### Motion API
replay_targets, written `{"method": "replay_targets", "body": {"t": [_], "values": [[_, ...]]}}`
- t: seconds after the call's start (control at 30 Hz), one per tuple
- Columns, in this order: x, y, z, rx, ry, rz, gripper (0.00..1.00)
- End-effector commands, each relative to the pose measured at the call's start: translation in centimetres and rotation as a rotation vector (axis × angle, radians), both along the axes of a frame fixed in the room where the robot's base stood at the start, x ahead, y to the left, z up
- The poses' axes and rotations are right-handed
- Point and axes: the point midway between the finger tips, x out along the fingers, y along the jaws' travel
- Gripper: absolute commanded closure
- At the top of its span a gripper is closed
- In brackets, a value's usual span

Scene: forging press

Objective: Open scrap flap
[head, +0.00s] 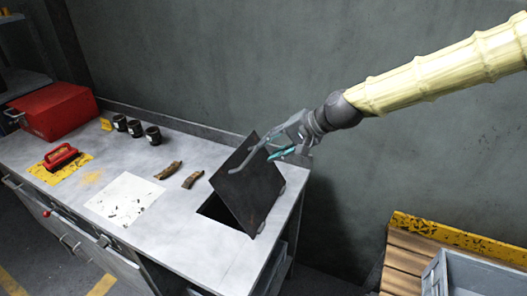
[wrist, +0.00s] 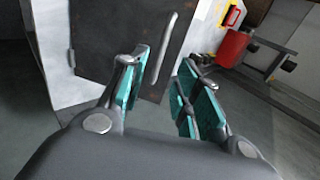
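The scrap flap (head: 250,195) is a dark square plate on the bench's right end. It stands tilted up, with a dark opening (head: 220,212) showing below it. A grey bar handle (head: 246,160) runs along its upper part. In the wrist view the flap (wrist: 110,35) fills the upper middle, with its handle (wrist: 165,40) beyond my fingertips. My gripper (head: 276,153) is at the flap's upper right edge in the head view. In the wrist view my gripper (wrist: 168,72) has its teal-padded fingers apart, with nothing between them. Whether a finger touches the flap I cannot tell.
The grey bench (head: 215,150) also holds two brown scrap pieces (head: 168,170), a white sheet (head: 122,199), several dark cups (head: 136,128), a red tool (head: 61,157) and a red box (head: 55,110). A wall stands close behind. A pallet (head: 405,262) with a grey bin (head: 470,275) is at right.

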Motion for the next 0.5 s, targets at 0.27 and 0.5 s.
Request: {"method": "replay_targets", "body": {"t": [0.27,0.5], "values": [[-0.9,-2.3,2.6,0.000,-0.004,0.001,0.68],[-1.3,-3.1,3.3,-0.001,-0.002,0.002,0.68]]}}
